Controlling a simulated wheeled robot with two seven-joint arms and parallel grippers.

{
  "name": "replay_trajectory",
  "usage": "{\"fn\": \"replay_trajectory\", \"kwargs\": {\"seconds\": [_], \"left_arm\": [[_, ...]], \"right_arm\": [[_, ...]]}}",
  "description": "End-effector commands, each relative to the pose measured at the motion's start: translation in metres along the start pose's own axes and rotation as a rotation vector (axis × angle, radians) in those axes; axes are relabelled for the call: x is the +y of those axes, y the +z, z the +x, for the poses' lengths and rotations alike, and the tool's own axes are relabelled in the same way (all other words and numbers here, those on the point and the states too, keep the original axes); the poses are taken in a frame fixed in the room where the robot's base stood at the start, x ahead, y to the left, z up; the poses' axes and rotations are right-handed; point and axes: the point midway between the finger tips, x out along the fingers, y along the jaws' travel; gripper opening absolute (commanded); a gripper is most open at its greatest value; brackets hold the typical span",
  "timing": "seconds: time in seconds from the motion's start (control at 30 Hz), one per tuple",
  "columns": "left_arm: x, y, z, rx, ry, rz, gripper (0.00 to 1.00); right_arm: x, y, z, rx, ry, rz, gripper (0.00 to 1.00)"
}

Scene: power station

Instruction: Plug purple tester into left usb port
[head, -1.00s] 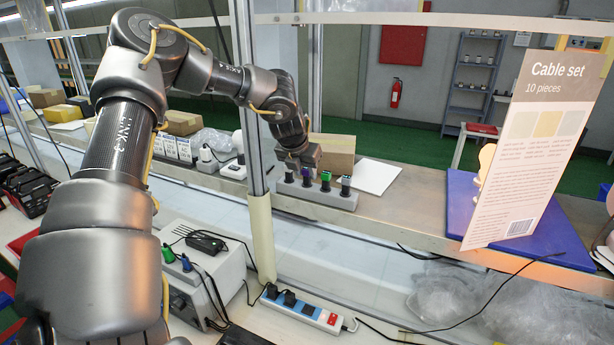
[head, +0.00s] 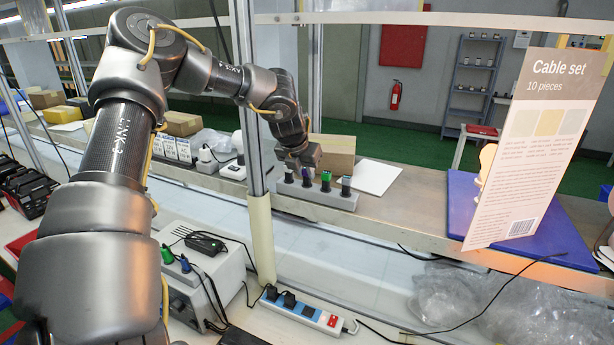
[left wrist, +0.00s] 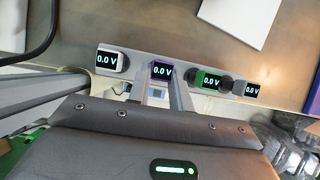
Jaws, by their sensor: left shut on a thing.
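A purple tester (left wrist: 162,71) with a lit 0.0 V display stands in the holder (left wrist: 137,66), between a white tester (left wrist: 108,60) and a green tester (left wrist: 208,79). A grey tester (left wrist: 248,89) is at the right end. In the head view the purple tester (head: 307,178) sits in the grey holder (head: 318,196) on the back shelf. My left gripper (left wrist: 163,85) is shut on the purple tester, its fingers on either side of it. The tester's lower part is hidden. I cannot make out the left USB port. My right gripper is not in view.
A power strip (head: 305,312) with black plugs lies on the front bench. A cardboard box (head: 332,158) and a white sheet (head: 370,178) lie behind the holder. A Cable set card (head: 530,150) stands at the right.

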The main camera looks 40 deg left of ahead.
Motion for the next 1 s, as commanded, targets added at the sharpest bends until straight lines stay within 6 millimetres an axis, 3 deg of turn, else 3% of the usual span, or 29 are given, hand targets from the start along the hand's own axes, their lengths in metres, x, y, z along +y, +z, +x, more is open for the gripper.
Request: {"fn": "replay_trajectory", "kwargs": {"seconds": [1.0], "left_arm": [[0.000,0.025,-0.045,-0.001,0.000,0.000,0.00]], "right_arm": [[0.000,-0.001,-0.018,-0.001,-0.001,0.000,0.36]]}}
